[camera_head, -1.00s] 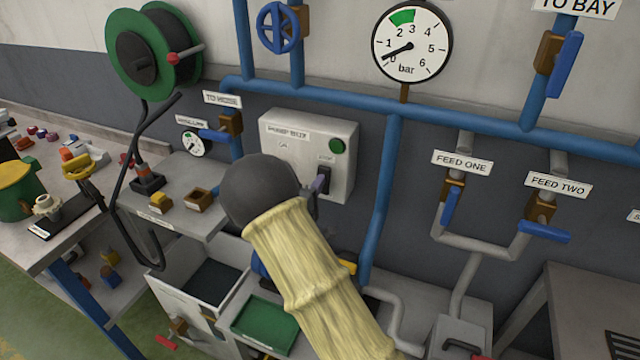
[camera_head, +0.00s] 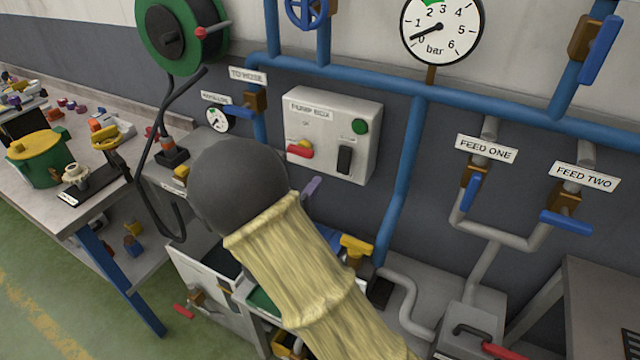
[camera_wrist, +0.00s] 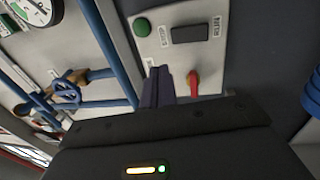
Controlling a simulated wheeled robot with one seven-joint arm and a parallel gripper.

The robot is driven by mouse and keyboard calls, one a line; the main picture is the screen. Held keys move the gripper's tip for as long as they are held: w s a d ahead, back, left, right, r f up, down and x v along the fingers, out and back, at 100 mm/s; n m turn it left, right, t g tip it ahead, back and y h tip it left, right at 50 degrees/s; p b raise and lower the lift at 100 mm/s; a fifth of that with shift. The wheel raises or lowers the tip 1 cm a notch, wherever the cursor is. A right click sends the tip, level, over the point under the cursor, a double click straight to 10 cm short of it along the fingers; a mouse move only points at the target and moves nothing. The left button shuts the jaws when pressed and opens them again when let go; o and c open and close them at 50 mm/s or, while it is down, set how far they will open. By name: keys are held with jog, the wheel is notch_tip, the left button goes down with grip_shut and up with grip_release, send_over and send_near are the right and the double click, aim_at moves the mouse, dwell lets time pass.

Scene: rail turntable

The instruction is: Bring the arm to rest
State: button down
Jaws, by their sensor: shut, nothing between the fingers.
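My arm in its yellowish sleeve reaches up across the middle of the head view, with a dark round joint at its upper end. Only a purple finger of my gripper (camera_head: 312,188) shows beside that joint. In the wrist view the fingers of my gripper (camera_wrist: 158,72) are together and empty. They point toward the grey pump box (camera_head: 333,108), which also shows in the wrist view (camera_wrist: 212,75). The fingers look apart from the box in the head view. The box carries a green button (camera_head: 360,126), a black switch (camera_head: 345,160) and a red-handled knob (camera_head: 300,151).
A blue pipe (camera_head: 405,180) runs down right of the box. A workbench (camera_head: 95,200) with a green pot (camera_head: 40,160) stands at left. A hose reel (camera_head: 180,35) hangs upper left. Feed valves (camera_head: 470,193) are at right. Open floor (camera_head: 40,285) lies lower left.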

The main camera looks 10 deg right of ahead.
jog(key=shift+w+a, duration=0.1)
jog(key=s+d+f+m+g+y+p, duration=0.1)
jog(key=s+d+m+g+y, duration=0.3)
jog(key=s, duration=0.6)
jog(key=s+d+f+m+g+y+p, duration=0.1)
jog(key=s+d+m+g+y+p, duration=0.1)
jog(key=s+d+m+g+y, duration=0.3)
jog(key=s+m+g+y, duration=0.2)
jog(key=s+g, duration=0.2)
jog(key=s, duration=0.1)
jog(key=shift+d+f, duration=0.2)
jog(key=shift+f, duration=0.05)
jog(key=shift+w, duration=0.1)
